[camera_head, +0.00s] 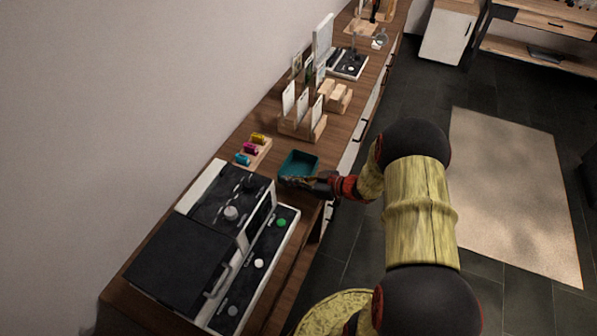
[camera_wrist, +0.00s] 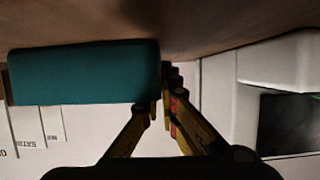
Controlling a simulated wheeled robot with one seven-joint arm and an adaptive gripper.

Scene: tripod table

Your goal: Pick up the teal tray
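The teal tray (camera_head: 299,160) is a small open rectangular box on the wooden counter. Its teal side fills the upper left of the wrist view (camera_wrist: 85,73), against the brown counter surface. My gripper (camera_head: 308,182) is at the tray's near side in the head view. In the wrist view my gripper (camera_wrist: 167,92) has its two fingertips close together at the tray's right end. I cannot tell whether the tray's wall is between them. The tray appears to rest on the counter.
A black and white machine (camera_head: 232,240) stands close to the tray on the near side. A wooden holder with colored spools (camera_head: 250,149) is to its left. A card rack (camera_head: 303,125) stands behind it. Open floor lies to the right.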

